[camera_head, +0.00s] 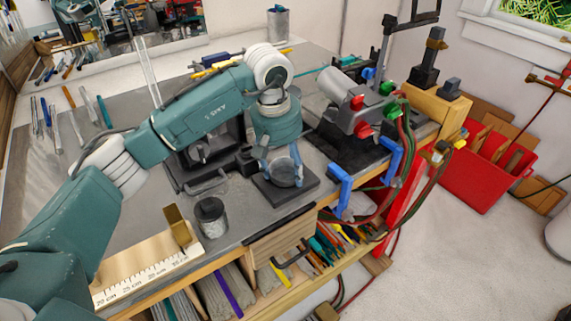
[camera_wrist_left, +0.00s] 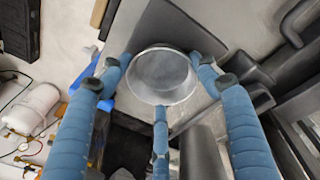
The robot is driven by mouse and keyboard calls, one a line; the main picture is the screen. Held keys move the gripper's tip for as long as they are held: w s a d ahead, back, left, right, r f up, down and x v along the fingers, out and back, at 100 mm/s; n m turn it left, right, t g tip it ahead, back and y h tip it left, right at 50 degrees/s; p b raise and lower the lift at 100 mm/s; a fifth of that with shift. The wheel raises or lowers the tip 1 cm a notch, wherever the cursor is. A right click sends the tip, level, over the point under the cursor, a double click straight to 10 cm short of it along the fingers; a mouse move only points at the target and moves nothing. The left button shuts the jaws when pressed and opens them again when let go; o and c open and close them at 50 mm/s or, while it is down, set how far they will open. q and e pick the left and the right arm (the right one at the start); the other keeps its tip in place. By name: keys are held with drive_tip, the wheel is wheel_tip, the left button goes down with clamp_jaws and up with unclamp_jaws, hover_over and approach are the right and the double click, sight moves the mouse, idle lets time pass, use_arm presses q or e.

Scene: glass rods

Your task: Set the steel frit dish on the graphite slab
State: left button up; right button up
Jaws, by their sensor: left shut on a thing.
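The steel frit dish (camera_head: 286,174) is a small round grey metal cup, held upright between the blue fingers of my left gripper (camera_head: 283,163). In the left wrist view the dish (camera_wrist_left: 162,76) sits between the fingertips of my left gripper (camera_wrist_left: 158,92), which close around its rim. The graphite slab (camera_head: 300,195) is a flat dark square plate on the bench, directly below the dish. In the left wrist view the slab (camera_wrist_left: 170,24) shows behind the dish. I cannot tell whether the dish touches the slab. My right gripper is not in view.
A dark jar (camera_head: 211,217) stands left of the slab near the bench front. A wooden ruler (camera_head: 145,265) and brass block (camera_head: 177,226) lie at the front left. A dark stand (camera_head: 205,155) is behind left. A burner with coloured knobs (camera_head: 352,106) and hoses is at right.

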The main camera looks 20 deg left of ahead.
use_arm(q)
drive_tip(key=o, duration=0.8)
drive_tip(key=shift+f, duration=0.15)
drive_tip(key=o, duration=0.4)
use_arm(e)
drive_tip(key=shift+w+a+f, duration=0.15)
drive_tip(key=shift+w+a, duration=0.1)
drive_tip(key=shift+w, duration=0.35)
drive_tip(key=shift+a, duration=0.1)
use_arm(q)
drive_tip(key=shift+r, duration=0.35)
wheel_tip(320, 180, up, 12)
drive_tip(key=s+b, duration=0.1)
drive_tip(key=b, duration=0.3)
drive_tip(key=shift+s+a+f, duration=0.2)
drive_tip(key=shift+s+a, duration=0.15)
drive_tip(key=shift+a, duration=0.1)
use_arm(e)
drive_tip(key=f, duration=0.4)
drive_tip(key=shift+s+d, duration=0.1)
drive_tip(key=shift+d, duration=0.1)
